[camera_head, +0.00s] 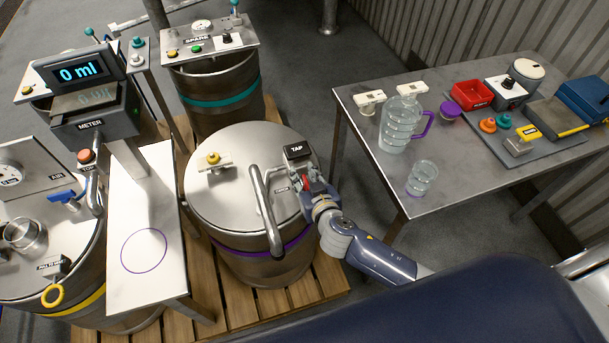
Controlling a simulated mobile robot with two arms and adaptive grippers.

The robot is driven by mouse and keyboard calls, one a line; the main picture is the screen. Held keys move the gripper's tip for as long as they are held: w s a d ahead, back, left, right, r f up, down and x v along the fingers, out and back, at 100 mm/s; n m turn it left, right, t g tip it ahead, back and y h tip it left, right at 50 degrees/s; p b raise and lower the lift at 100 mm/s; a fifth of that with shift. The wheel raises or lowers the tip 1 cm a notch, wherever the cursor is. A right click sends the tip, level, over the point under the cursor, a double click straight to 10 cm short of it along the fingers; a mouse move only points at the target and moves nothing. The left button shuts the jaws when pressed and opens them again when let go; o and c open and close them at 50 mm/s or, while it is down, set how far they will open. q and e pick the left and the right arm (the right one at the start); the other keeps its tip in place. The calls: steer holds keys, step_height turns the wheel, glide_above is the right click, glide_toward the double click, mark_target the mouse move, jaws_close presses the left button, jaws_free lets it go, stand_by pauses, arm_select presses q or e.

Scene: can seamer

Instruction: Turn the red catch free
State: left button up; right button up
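A small patch of red (313,184), likely the red catch, shows at the tap on the purple-banded drum (236,222), just below the black TAP label (297,150). My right gripper (304,182) is at this spot, its fingers close around or against the red part. The fingers and wrist hide most of it, so I cannot tell whether they grip it. A curved grey metal pipe (266,205) runs from the tap area over the drum lid toward the front. My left gripper is not in view.
A white stand with a purple ring (144,250) and a meter reading 0 ml (80,73) stand left of the drum. A grey table (455,188) at the right holds a clear jug (399,125), a clear cup (422,178) and several small items. A teal-banded drum (219,94) stands behind.

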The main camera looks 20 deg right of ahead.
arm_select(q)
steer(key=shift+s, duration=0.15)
arm_select(e)
jaws_close()
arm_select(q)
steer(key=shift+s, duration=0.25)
